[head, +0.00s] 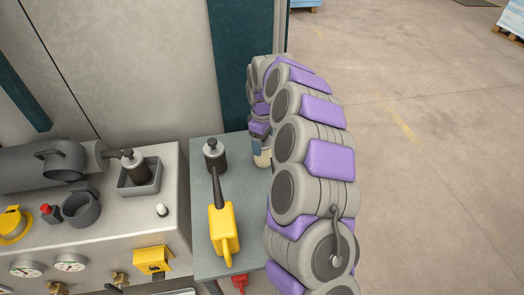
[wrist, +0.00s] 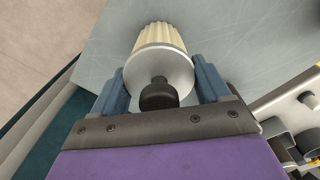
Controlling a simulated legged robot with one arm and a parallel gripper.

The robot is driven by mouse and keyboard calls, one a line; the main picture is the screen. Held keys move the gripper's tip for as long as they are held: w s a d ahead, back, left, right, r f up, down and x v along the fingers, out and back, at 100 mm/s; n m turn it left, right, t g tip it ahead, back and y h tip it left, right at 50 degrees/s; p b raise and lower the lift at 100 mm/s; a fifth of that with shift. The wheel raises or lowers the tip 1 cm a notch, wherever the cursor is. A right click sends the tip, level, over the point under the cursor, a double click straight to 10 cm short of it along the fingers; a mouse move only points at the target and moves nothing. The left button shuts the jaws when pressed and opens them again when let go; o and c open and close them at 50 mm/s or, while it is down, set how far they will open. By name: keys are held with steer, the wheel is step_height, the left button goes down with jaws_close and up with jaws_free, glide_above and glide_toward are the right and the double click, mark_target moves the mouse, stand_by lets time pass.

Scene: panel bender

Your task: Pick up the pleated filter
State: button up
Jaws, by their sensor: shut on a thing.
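The pleated filter (wrist: 160,38) has cream pleats, a grey metal end cap and a black knob. In the wrist view it sits between the two blue fingers of my gripper (wrist: 160,72), which is shut on it. In the head view a small cream part of the filter (head: 262,158) shows below my gripper (head: 260,142), over the back right of the small grey table (head: 203,180). My arm hides the rest. I cannot tell whether the filter touches the table.
A grey machine console (head: 110,222) with gauges, cups and a grey tray (head: 139,178) is further left. Open floor (head: 430,190) lies right.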

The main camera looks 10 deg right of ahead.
steer(key=shift+a+r, duration=0.2)
steer(key=shift+r, duration=0.35)
step_height(320, 180, up, 8)
steer(key=p, duration=0.2)
steer(key=shift+d+r+p, duration=0.1)
steer(key=shift+r+p, duration=0.1)
steer(key=shift+p, duration=0.1)
steer(key=shift+r, duration=0.25)
